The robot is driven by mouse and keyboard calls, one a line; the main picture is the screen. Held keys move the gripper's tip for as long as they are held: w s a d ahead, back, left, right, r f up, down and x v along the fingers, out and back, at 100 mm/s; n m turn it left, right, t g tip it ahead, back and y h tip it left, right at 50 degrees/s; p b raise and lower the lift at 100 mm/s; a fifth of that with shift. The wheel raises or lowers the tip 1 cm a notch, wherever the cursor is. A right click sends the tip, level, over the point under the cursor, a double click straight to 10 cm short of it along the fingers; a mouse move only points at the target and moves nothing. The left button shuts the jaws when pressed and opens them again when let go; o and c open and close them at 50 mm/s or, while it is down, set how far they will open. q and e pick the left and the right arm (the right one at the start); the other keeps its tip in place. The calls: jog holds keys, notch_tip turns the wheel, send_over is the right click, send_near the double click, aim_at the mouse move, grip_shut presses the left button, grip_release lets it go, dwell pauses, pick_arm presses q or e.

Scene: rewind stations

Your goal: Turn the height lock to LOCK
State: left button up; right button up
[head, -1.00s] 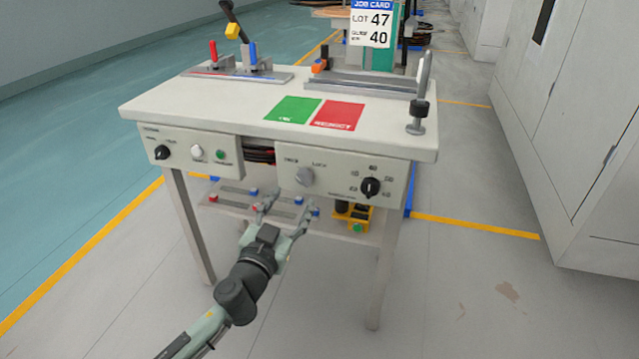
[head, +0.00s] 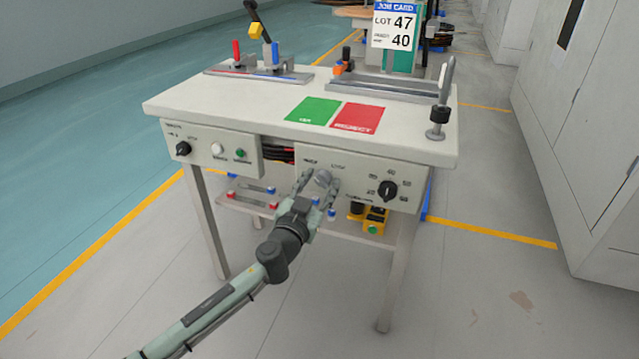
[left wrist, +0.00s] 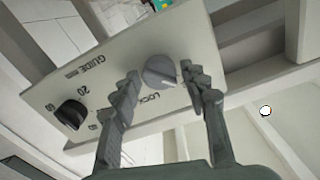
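The height lock is a grey round knob (head: 323,178) on the front right panel of the bench, with LOCK printed at its upper right in the head view. In the left wrist view the knob (left wrist: 161,72) shows between the fingertips, with the word LOCK close by. I cannot tell clearly which mark the knob points to. My left gripper (head: 318,185) is open, one finger on each side of the knob; it also shows in the left wrist view (left wrist: 160,76). I cannot tell whether the fingers touch the knob. My right gripper is not in view.
A black numbered guide dial (head: 388,190) sits right of the knob on the same panel (head: 352,184). The left panel (head: 203,153) has a black knob, a white button and a green button. Fixtures and green and red mats lie on the bench top (head: 240,104).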

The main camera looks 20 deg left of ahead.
pick_arm(q)
jog(key=c, duration=0.8)
